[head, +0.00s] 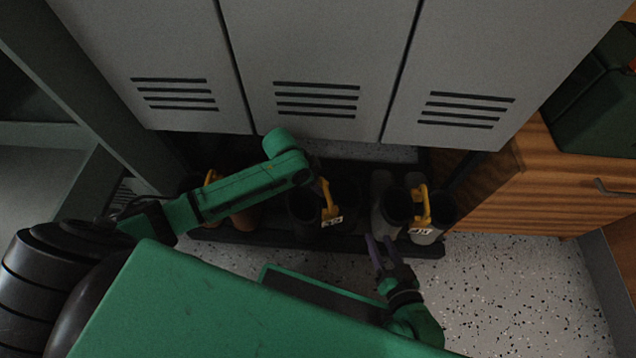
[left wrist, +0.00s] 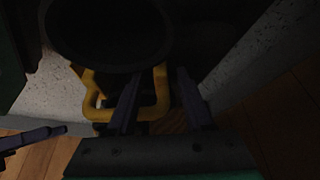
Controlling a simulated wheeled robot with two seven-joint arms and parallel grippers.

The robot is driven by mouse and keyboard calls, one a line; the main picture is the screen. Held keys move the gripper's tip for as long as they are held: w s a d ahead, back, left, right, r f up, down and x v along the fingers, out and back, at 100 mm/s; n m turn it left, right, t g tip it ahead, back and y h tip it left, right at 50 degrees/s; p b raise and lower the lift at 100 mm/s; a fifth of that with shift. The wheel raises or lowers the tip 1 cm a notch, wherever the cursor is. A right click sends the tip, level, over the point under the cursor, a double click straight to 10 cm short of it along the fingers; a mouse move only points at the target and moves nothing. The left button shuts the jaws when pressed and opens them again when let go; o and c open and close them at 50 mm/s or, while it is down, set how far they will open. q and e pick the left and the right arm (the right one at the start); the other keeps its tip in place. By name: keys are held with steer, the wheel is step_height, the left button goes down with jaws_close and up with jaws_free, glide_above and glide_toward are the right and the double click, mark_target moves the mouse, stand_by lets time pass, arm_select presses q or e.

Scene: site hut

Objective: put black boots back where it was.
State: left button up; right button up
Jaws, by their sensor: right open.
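The black boots (head: 305,217) stand upright in the middle of the low black rack, with a yellow handle (head: 331,200) and a small white label on them. In the left wrist view a dark round boot opening (left wrist: 110,32) shows above the yellow handle (left wrist: 162,92). My left gripper (left wrist: 158,85) is at this handle, its two fingers apart, with one side of the loop between them. In the head view my left arm hides most of that gripper. My right gripper (head: 377,243) is open and empty, just in front of the rack, near the grey boots.
Grey boots (head: 392,212) with a yellow handle stand on the right of the rack (head: 415,247). Brown boots (head: 246,217) at the left are partly behind my left arm. Grey lockers (head: 315,60) rise behind. A wooden cabinet (head: 560,185) stands right. Speckled floor (head: 530,280) is clear.

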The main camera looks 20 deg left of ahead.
arm_select(q)
steer(key=p+v, duration=0.6)
steer(key=v, duration=0.6)
steer(key=s+d+f+n+t+h, duration=0.1)
steer(key=s+d+n+t+h, duration=0.2)
steer(key=s+d+n+t, duration=0.5)
steer(key=s+d, duration=0.1)
steer(key=d, duration=0.2)
steer(key=shift+s, duration=0.25)
arm_select(e)
step_height(320, 180, up, 7)
steer(key=g, duration=0.1)
steer(key=shift+r+n, duration=0.15)
steer(key=shift+n, duration=0.25)
arm_select(q)
steer(key=shift+d, duration=0.2)
arm_select(e)
steer(key=shift+d, duration=0.1)
